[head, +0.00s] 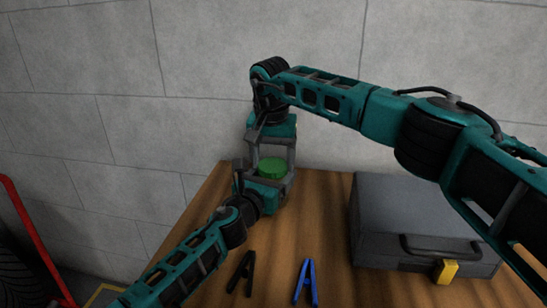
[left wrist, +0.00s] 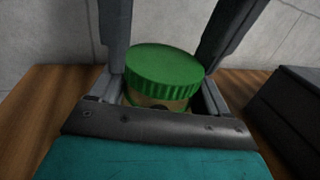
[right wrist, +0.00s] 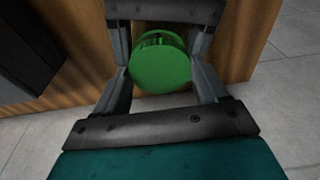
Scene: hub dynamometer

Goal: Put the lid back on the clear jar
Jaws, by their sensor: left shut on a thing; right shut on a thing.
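The green ribbed lid (head: 272,168) is at the far left of the wooden table, level over the clear jar. In the left wrist view the lid (left wrist: 165,68) hides most of the jar (left wrist: 152,102); a strip of jar with some green shows below its rim. My left gripper (head: 270,184) reaches in low and is shut around the jar. My right gripper (head: 273,160) points down from above, shut on the lid's sides. The lid's top (right wrist: 160,68) fills the space between its fingers in the right wrist view. I cannot tell whether the lid is fully seated.
A grey case (head: 405,215) with a yellow latch (head: 445,271) stands on the table at the right. A black clamp (head: 241,272) and a blue clamp (head: 306,283) lie at the front. A block wall (head: 200,60) is close behind. The table's middle is clear.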

